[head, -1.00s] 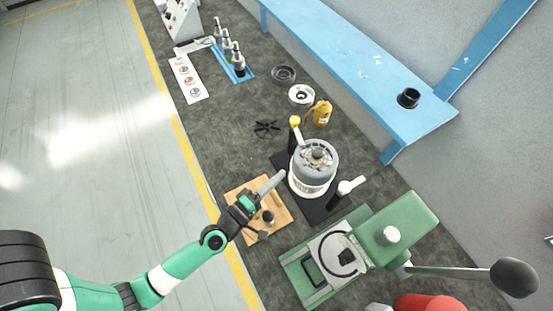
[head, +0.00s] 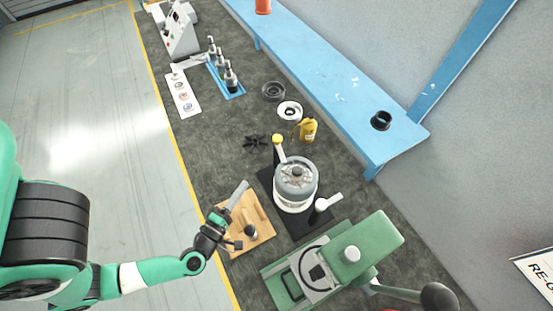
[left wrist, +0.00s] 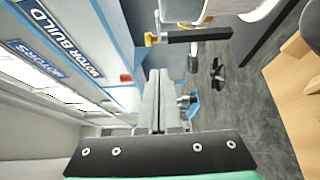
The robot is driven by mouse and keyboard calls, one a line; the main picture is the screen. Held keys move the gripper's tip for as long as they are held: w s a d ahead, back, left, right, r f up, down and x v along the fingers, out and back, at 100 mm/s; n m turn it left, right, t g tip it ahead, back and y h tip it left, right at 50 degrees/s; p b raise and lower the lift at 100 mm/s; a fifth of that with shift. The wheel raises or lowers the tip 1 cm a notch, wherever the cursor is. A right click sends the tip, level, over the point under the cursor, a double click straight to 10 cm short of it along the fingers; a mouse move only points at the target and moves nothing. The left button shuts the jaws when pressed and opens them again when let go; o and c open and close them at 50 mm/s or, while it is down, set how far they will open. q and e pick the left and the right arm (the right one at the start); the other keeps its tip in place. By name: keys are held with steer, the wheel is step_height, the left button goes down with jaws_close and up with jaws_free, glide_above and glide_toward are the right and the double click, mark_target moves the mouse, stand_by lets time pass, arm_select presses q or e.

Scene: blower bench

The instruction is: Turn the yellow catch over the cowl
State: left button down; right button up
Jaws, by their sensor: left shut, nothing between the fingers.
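The blower (head: 296,181), a round grey and white unit, stands upright on a dark base plate (head: 306,224). The yellow catch (head: 278,140) stands up at its far left side, apart from my gripper. My left gripper (head: 242,188) is shut and empty, left of the blower above the wooden board, with clear space before the housing. In the left wrist view its closed fingers (left wrist: 160,100) point upward. A yellow piece (left wrist: 150,39) shows beyond them at the end of a dark bar; I cannot tell surely that it is the catch. My right gripper is out of view.
A white handle (head: 328,203) sticks out right of the blower. The wooden board (head: 262,232) and green press (head: 372,245) are near. A yellow bottle (head: 308,130), white ring (head: 290,111) and black fan (head: 256,141) lie beyond.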

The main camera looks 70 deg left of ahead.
arm_select(q)
steer(key=w, duration=0.1)
steer(key=b, duration=0.2)
glide_toward(277, 150)
steer(key=a, duration=0.3)
steer(key=w+p, duration=0.2)
steer(key=w, duration=0.2)
steer(key=shift+w+f, duration=0.15)
steer(key=shift+w, duration=0.1)
